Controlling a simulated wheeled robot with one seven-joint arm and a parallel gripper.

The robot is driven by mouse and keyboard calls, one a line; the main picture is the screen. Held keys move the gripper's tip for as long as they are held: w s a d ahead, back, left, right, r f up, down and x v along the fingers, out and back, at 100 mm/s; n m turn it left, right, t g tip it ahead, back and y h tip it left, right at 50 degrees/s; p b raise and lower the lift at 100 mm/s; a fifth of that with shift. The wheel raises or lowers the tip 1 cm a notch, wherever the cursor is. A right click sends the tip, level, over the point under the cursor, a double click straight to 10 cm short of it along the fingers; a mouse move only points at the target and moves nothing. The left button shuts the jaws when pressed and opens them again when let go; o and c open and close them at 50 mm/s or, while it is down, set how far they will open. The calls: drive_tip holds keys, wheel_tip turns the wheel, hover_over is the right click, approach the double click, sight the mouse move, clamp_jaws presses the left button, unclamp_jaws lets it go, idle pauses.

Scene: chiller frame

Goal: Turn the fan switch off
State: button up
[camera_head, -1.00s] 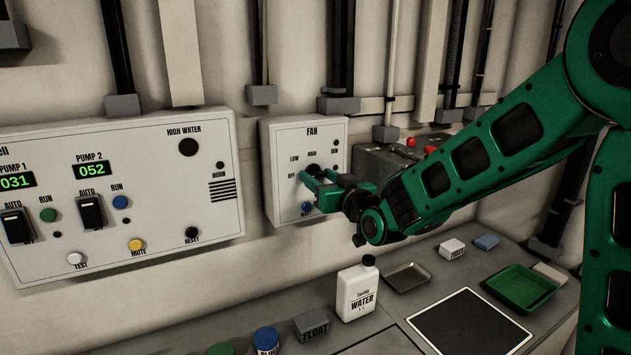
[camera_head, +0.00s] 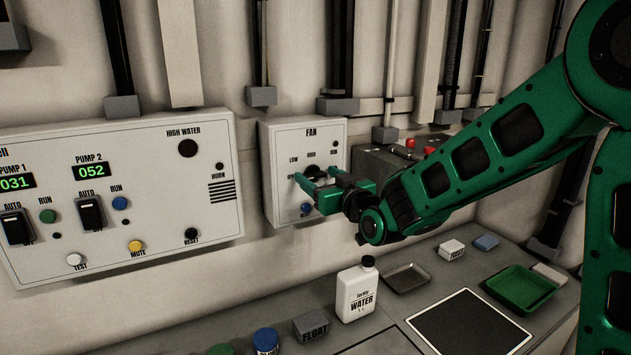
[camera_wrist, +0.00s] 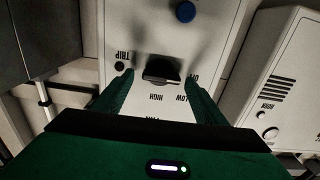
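The fan switch is a dark rotary knob (camera_wrist: 162,70) on the white FAN box (camera_head: 278,135) on the wall; it also shows in the head view (camera_head: 312,171), partly behind my fingers. LOW, HIGH and OFF labels lie around it, and the wrist view shows them upside down. My gripper (camera_wrist: 160,77) is open in front of the box, with one finger on each side of the knob. A gap shows between each finger and the knob in the wrist view. I cannot tell exactly which label the knob points to. My gripper also shows in the head view (camera_head: 316,176).
A blue button (camera_wrist: 185,12) sits below the knob on the box, and a TRIP lamp (camera_wrist: 119,66) is beside it. The pump panel (camera_head: 150,215) is to the left. A white water bottle (camera_head: 357,290) stands on the counter below my gripper.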

drive_tip(key=shift+s+f, duration=0.1)
drive_tip(key=v, duration=1)
drive_tip(key=shift+s+d, duration=0.2)
